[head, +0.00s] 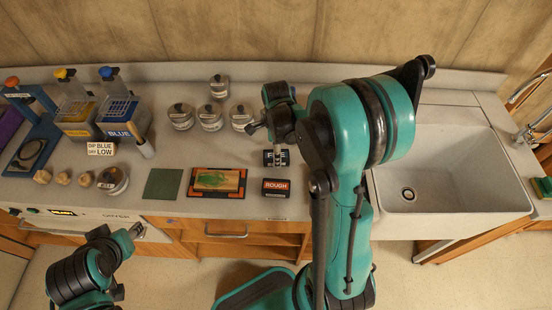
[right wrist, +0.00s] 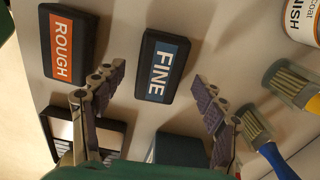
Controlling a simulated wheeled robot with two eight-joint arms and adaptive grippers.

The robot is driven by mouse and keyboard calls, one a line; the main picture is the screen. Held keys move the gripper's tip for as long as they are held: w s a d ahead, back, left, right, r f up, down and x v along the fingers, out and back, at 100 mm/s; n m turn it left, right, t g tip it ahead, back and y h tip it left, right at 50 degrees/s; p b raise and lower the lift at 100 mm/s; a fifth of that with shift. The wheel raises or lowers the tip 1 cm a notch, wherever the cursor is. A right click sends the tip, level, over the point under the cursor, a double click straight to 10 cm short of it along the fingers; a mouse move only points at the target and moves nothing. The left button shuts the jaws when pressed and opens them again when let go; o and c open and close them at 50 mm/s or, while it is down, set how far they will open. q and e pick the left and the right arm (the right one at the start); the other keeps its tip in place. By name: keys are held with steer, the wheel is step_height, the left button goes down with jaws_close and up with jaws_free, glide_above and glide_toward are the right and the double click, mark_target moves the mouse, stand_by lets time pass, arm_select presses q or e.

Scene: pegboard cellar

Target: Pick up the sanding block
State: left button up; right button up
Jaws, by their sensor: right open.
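Two dark blocks lie on the counter. The one labelled FINE, with a blue label, (head: 268,158) is partly covered by my right arm's gripper in the head view; the one labelled ROUGH, with an orange-red label, (head: 276,187) lies nearer the counter's front edge. In the right wrist view, the FINE block (right wrist: 163,66) shows between the fingertips of my right gripper (right wrist: 160,77), which is open and empty. The ROUGH block (right wrist: 69,45) lies left of the left finger there.
A tray with a wooden panel (head: 237,195) and a green pad (head: 163,184) lie left of the blocks. Several lidded tins (head: 210,118) stand behind. Blue (head: 123,116) and yellow (head: 76,115) containers stand at left. A sink (head: 440,214) is at right. Brushes (right wrist: 262,138) show at the wrist view's right.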

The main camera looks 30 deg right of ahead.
step_height(320, 180, down, 3)
steer(key=shift+r, duration=0.2)
steer(key=shift+r, duration=0.1)
steer(key=c, duration=1.3)
steer(key=shift+r, duration=0.4)
steer(key=r, duration=0.1)
steer(key=r+p, duration=0.1)
steer(key=r, duration=0.2)
steer(key=shift+s+d+p, duration=0.25)
steer(key=shift+s+p, duration=0.05)
steer(key=shift+p, duration=0.05)
steer(key=s+d+r+p, duration=0.2)
steer(key=s+d+r, duration=0.4)
steer(key=s+d, duration=0.1)
steer(key=shift+s, duration=0.55)
steer(key=shift+d+r, duration=0.1)
